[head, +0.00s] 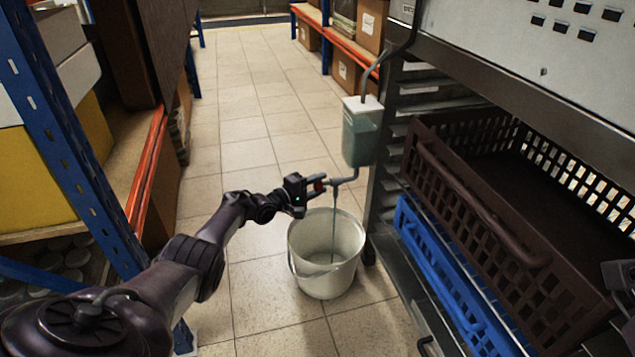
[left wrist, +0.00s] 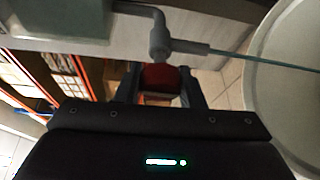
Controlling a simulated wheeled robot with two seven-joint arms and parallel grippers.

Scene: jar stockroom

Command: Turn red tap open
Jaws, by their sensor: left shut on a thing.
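The red tap (head: 319,185) sits on the pipe under a tank of greenish liquid (head: 361,138). My left gripper (head: 312,187) is shut on the red tap, one finger on each side of it. The left wrist view shows the red tap (left wrist: 160,78) between the fingers of my left gripper (left wrist: 160,90), below the grey pipe fitting. A thin stream of liquid (head: 334,215) runs from the spout down into a white bucket (head: 326,275) on the floor. The stream also shows in the left wrist view (left wrist: 260,60).
A metal rack with a brown crate (head: 480,215) and a blue crate (head: 450,275) stands close on the right. A blue-posted shelf (head: 75,140) with an orange beam stands on the left. The tiled aisle (head: 240,110) between them is clear beyond the bucket.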

